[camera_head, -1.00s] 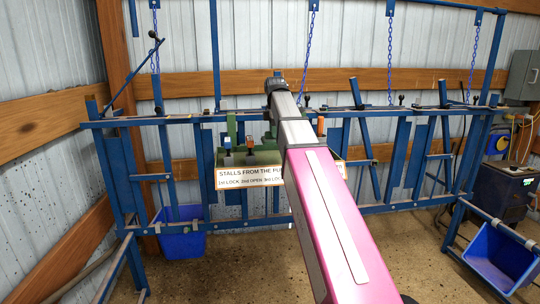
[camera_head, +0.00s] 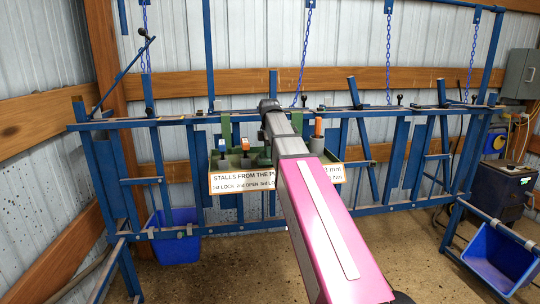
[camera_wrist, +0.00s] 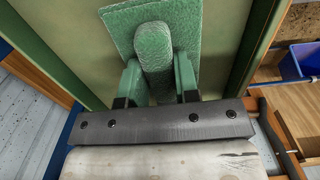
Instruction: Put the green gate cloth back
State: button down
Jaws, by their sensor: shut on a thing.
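The green gate cloth (camera_wrist: 111,22) shows in the wrist view as a flat, textured green piece with a rounded green grip (camera_wrist: 154,58) in front. My gripper (camera_wrist: 157,80) has its two green fingers on either side of this grip and is shut on it. A pale green panel with darker green edges (camera_wrist: 85,48) lies behind the cloth; I cannot tell whether they touch. In the head view my pink arm ends in front of the tray (camera_head: 230,184) on the blue gate (camera_head: 180,119), and the arm hides the fingers and the cloth.
The tray has a lettered sign and holds handled tools, one blue-topped (camera_head: 222,146), others orange-topped (camera_head: 317,128). Chains hang above the gate. Blue bins stand at lower left (camera_head: 173,240) and lower right (camera_head: 500,258). The concrete floor in front is open.

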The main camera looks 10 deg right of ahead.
jog(key=shift+f, duration=0.7)
jog(key=c, duration=0.9)
grip_release()
jog(key=shift+f, duration=0.1)
jog(key=shift+o, duration=0.2)
notch_tip(320, 180, up, 12)
jog(key=shift+a, duration=0.1)
